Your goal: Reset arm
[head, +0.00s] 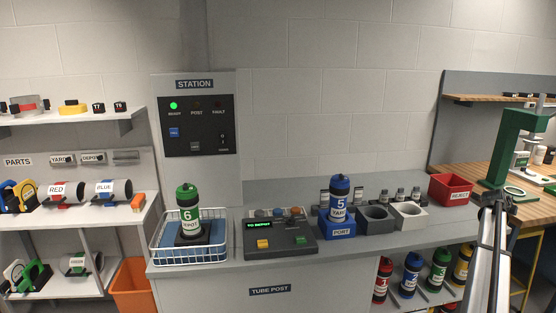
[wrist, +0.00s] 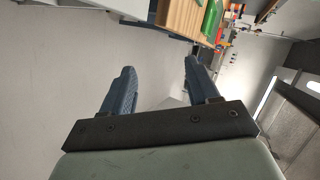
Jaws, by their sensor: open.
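My gripper (wrist: 157,75) is open and empty in the wrist view, its two dark fingers spread apart with nothing between them. In the head view, part of my arm shows at the right edge, in front of the wooden bench; the gripper's fingers cannot be made out there. A green-topped tube labelled 6 (head: 187,216) stands upright in the white wire basket (head: 217,240) on the counter. A blue tube labelled 5 (head: 339,200) stands upright in the blue port block (head: 337,229).
A control box (head: 266,236) with a lit display sits between basket and port. Grey holders (head: 407,215) and a red reject bin (head: 450,189) stand to the right. A green press (head: 505,145) stands on the wooden bench near my arm. Shelves with parts (head: 75,220) are at left.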

